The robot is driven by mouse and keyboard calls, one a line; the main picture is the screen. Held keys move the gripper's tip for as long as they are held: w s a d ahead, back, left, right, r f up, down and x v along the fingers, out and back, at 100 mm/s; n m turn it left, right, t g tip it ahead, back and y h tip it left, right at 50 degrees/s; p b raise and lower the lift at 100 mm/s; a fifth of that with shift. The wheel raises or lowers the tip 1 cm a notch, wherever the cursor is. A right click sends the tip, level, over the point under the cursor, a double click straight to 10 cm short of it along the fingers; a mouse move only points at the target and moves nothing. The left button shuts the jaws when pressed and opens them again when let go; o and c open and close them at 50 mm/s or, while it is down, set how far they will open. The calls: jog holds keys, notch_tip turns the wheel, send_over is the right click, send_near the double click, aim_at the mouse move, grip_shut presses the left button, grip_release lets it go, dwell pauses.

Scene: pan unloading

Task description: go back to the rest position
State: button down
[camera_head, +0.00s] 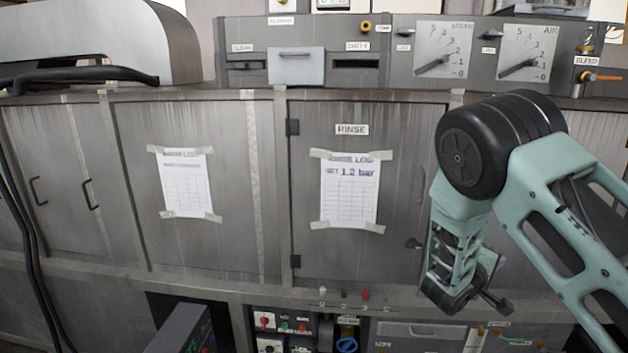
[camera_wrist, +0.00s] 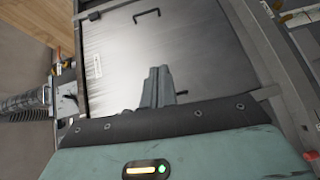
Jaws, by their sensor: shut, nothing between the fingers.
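My gripper (camera_head: 497,303) hangs at the lower right in the head view, below the black joint of my green arm. It is in front of the metal cabinet (camera_head: 265,200) and holds nothing. In the wrist view my gripper (camera_wrist: 158,75) shows its grey fingers together in the middle. A metal door with a black handle (camera_wrist: 147,15) lies beyond them. I cannot tell how far the fingertips are from that door.
A door marked RINSE (camera_head: 351,129) carries a taped paper sheet (camera_head: 350,192). Steam (camera_head: 443,49) and air (camera_head: 527,52) gauges sit above. Black cables (camera_head: 80,74) run at the left. A control panel (camera_head: 282,325) with buttons is at the bottom.

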jog(key=s+a+g+y+b, duration=0.2)
jog(key=s+a+y, duration=0.3)
jog(key=s+a, duration=0.4)
jog(key=s+a+n+g+y+b, duration=0.1)
jog(key=s+a+g+y, duration=0.3)
jog(key=s+a, duration=0.6)
jog(key=s+a+r+g+y+b, duration=0.1)
jog(key=s+a+y+b, duration=0.3)
jog(key=s+a, duration=0.5)
jog(key=s+g+y, duration=0.1)
jog(key=s, duration=0.8)
jog(key=shift+a+n+g+y, duration=0.15)
jog(key=shift+n+g+y, duration=0.15)
jog(key=shift+n+g, duration=0.1)
